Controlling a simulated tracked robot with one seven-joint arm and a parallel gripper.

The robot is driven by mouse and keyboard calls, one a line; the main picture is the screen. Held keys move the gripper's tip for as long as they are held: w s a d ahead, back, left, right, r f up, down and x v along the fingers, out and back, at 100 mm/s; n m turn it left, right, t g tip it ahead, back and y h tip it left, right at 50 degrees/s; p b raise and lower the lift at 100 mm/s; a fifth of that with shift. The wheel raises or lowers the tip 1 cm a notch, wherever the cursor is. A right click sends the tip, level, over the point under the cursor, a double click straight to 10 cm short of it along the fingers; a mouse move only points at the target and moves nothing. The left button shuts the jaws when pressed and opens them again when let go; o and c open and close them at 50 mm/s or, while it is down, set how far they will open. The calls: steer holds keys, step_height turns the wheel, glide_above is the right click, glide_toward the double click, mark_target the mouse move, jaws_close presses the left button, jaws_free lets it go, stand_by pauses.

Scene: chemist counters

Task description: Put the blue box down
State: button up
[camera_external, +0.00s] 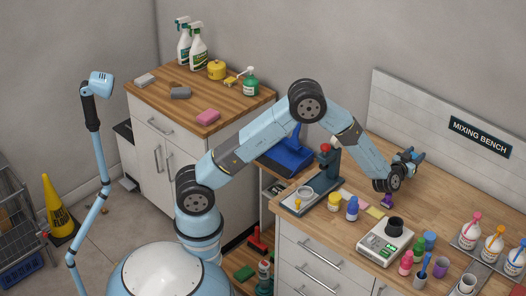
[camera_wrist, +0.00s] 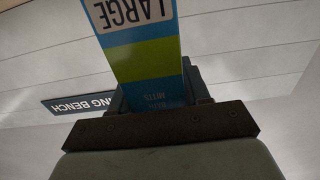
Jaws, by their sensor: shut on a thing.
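The blue box (camera_wrist: 158,75) fills the upper middle of the wrist view, with a green band and a white label reading LARGE upside down. My gripper (camera_wrist: 155,95) is shut on it, with dark jaws on both sides of its lower end. In the external view my gripper (camera_external: 408,158) points right, held above the wooden mixing bench (camera_external: 450,222) near the wall panel. The box is mostly hidden or too small to make out clearly there.
Small coloured bottles (camera_external: 405,262) stand at the front, and a tray with several white bottles (camera_external: 468,243) is at the right. A press stand (camera_external: 325,180) is at the left. Bare wood lies behind the scale.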

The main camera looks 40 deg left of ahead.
steer(key=shift+f, duration=0.35)
steer(key=o, duration=1.1)
steer(key=shift+s+f, duration=0.1)
steer(key=shift+f, duration=0.15)
steer(key=shift+r, duration=0.5)
steer(key=s, duration=0.7)
steer(key=w+a+r+m+g+h, duration=0.1)
steer(key=a+r+g+h, duration=0.15)
steer(key=a+r, duration=0.85)
steer(key=s+a+r+m+g+h, duration=0.1)
steer(key=s+a+r+g+h, duration=0.15)
steer(key=s+a+r, duration=0.6)
steer(key=s+a+g+y, duration=0.1)
steer(key=s+a+g, duration=0.1)
steer(key=s+a, duration=0.7)
steer(key=s+a+f+n+g+y, duration=0.1)
steer(key=s+a+g+y, duration=0.1)
steer(key=s+a, duration=0.7)
steer(key=s+a+f+n+g+y, duration=0.1)
steer(key=s+a+g+y, duration=0.1)
steer(key=s+a, duration=0.7)
steer(key=shift+s+f+g, duration=0.15)
steer(key=shift+s+g, duration=0.55)
steer(key=shift+s, duration=1.6)
